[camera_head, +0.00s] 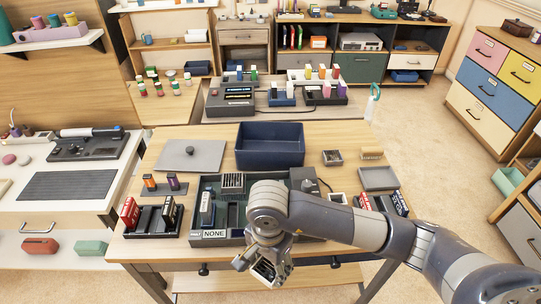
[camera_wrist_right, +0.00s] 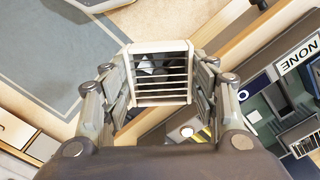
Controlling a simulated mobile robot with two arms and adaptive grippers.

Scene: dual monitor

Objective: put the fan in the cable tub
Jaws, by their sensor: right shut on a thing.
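My right gripper (camera_head: 262,268) is in front of the table's near edge, shut on the fan. In the right wrist view the fan (camera_wrist_right: 161,75) is a small square with a white frame and slats, held between both fingers (camera_wrist_right: 160,88). In the head view the fan (camera_head: 267,271) is partly covered by the gripper. An open, empty dark blue tub (camera_head: 270,159), which looks like the cable tub, stands at the middle back of the table, farther away than the gripper. My left gripper is not in view.
A dark organizer labelled NONE (camera_head: 213,234) lies between the gripper and the tub, partly hidden by my right arm. A grey lid (camera_head: 190,158) lies left of the tub.

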